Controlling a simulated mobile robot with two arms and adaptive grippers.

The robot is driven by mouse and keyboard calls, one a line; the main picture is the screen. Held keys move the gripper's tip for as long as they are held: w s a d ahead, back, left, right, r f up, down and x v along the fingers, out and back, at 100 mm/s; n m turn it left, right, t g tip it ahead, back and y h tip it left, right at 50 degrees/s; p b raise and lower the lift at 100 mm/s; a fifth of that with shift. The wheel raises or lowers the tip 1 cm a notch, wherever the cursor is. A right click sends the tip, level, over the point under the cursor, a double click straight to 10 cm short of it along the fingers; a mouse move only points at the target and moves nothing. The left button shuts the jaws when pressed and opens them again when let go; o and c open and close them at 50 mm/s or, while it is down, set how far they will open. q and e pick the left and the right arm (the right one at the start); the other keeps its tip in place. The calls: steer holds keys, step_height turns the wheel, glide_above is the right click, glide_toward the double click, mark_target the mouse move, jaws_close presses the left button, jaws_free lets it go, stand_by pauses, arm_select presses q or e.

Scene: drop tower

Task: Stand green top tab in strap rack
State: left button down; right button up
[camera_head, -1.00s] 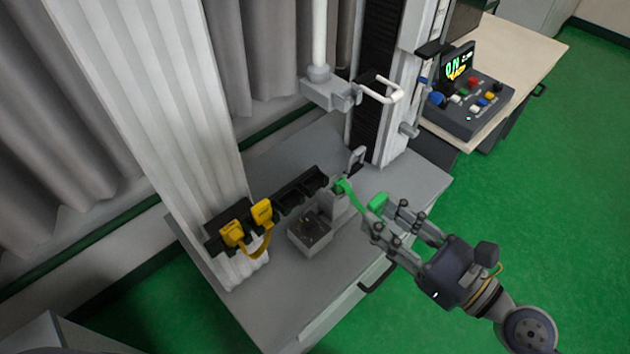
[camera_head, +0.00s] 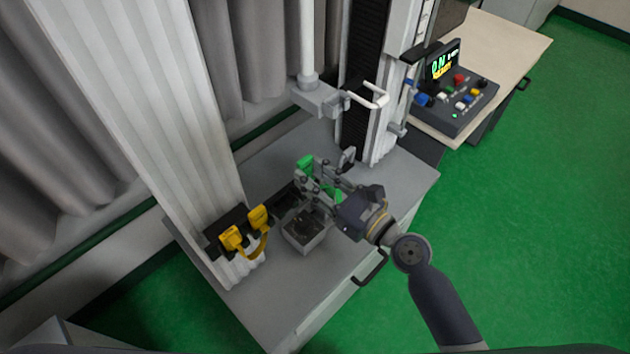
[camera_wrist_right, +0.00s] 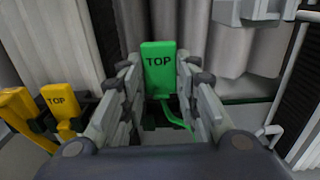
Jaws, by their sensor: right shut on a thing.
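The green top tab (camera_head: 305,163) is upright between the fingers of my right gripper (camera_head: 313,177), which is shut on it. My left gripper is out of view.
Two yellow tabs (camera_head: 232,238) joined by a strap stand in the rack's left part. A grey open box (camera_head: 303,240) sits in front of the rack. The tower column and a white handle (camera_head: 372,97) rise behind; a control box (camera_head: 462,105) is on the right table.

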steer(key=shift+f, duration=1)
